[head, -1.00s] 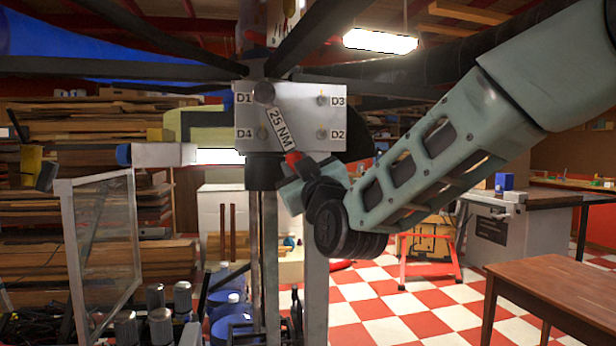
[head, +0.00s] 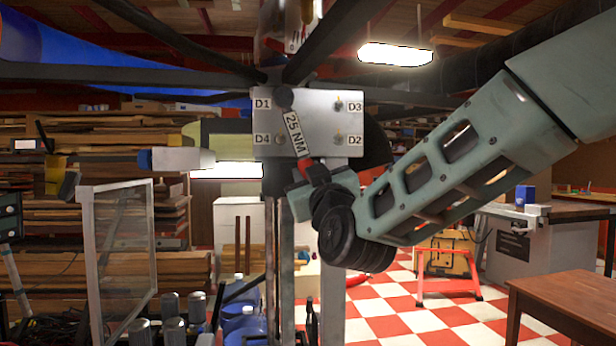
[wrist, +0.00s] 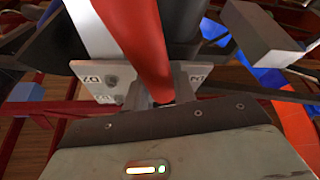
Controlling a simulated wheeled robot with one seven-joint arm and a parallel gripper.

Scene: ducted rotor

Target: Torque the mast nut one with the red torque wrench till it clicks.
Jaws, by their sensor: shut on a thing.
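The red torque wrench has a grey shaft marked 25 NM (head: 293,132) and a red handle (head: 304,170). Its round head covers the fastener at D1 on the pale mast plate (head: 318,130), so that nut is hidden. The wrench hangs down from D1, tilted with its lower end to the right. My gripper (head: 308,180) is shut on the red handle below the plate. In the wrist view the red handle (wrist: 130,40) rises from between my fingers (wrist: 165,88). Fasteners show at D3 (head: 338,106), D2 (head: 338,139) and D4 (head: 280,140).
Dark rotor arms (head: 180,42) spread above the plate. A wooden table (head: 565,300) is at the lower right.

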